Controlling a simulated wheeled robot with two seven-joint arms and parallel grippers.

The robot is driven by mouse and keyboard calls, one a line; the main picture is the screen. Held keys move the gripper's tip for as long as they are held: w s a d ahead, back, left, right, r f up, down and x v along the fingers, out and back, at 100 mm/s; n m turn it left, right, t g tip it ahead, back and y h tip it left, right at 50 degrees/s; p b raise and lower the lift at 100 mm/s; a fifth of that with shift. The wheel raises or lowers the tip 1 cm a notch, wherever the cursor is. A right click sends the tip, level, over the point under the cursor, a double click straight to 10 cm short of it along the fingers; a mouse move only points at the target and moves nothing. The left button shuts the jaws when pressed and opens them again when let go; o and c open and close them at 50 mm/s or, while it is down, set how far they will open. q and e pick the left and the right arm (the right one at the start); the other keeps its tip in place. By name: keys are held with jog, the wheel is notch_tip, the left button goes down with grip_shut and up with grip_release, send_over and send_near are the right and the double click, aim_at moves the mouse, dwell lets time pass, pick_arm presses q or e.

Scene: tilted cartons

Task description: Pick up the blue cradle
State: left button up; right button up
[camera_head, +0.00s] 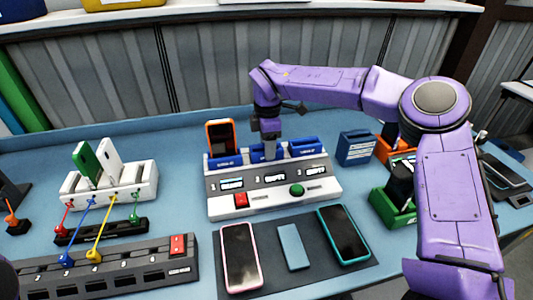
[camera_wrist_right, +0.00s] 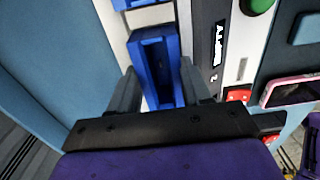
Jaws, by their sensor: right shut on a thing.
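A grey and white station (camera_head: 270,190) in the head view carries three blue cradles along its back. My right gripper (camera_head: 268,143) reaches down on the middle blue cradle (camera_head: 257,154), partly covering it. In the right wrist view this blue cradle (camera_wrist_right: 152,60) lies between the two fingers of my right gripper (camera_wrist_right: 160,88), which is shut on it. The cradle still sits in line with the others at the station. The left cradle (camera_head: 225,160) has an orange-framed phone (camera_head: 220,136) standing in it. The right cradle (camera_head: 303,148) looks empty. My left gripper is not in view.
A separate blue holder (camera_head: 356,147) stands right of the station, with orange (camera_head: 392,150) and green (camera_head: 390,210) holders beyond. Phones lie on a dark mat (camera_head: 268,262) in front. A white rack (camera_head: 108,184) and a switch strip (camera_head: 110,268) stand left.

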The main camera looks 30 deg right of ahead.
jog(key=shift+r, duration=0.1)
jog(key=shift+w+r, duration=0.1)
jog(key=shift+r, duration=0.1)
notch_tip(320, 180, up, 3)
jog(key=shift+f+b, duration=0.1)
jog(key=shift+b, duration=0.2)
jog(key=s+a+r+b, duration=0.3)
jog(key=s+r+b, duration=0.2)
jog(key=s+r, duration=0.4)
jog(key=s, duration=0.4)
jog(key=shift+s+a+r+b, duration=0.3)
jog(key=shift+s+r, duration=0.05)
jog(key=shift+s, duration=0.05)
jog(key=shift+r+p, duration=0.45)
jog(key=shift+r, duration=0.3)
jog(key=shift+r, duration=0.55)
